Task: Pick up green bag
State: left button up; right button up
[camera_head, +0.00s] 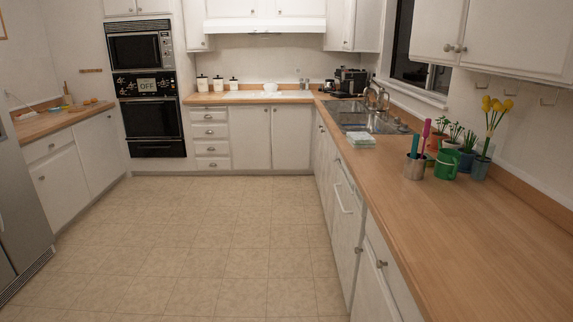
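I cannot make out a green bag in the head view. A green container (447,164), which looks like a mug or small watering can, stands on the right counter among potted plants. A small pale stack (361,139) with a greenish tint lies flat near the sink; I cannot tell what it is. Neither of my grippers is in view.
The long wooden right counter (470,230) is bare at its near end. A metal cup (415,166) with utensils and yellow flowers (496,108) stand on it. The sink (365,117) is farther back. Wall ovens (148,95) stand at back left. The tiled floor (215,240) is clear.

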aim_at(357, 140)
jog(key=i+z, duration=0.2)
jog(key=i, duration=0.25)
jog(key=i+j+z, duration=0.2)
jog(key=i, duration=0.3)
jog(key=i+j+z, duration=0.2)
jog(key=i, duration=0.25)
jog(key=i+j+z, duration=0.2)
jog(key=i, duration=0.25)
jog(key=j, duration=0.05)
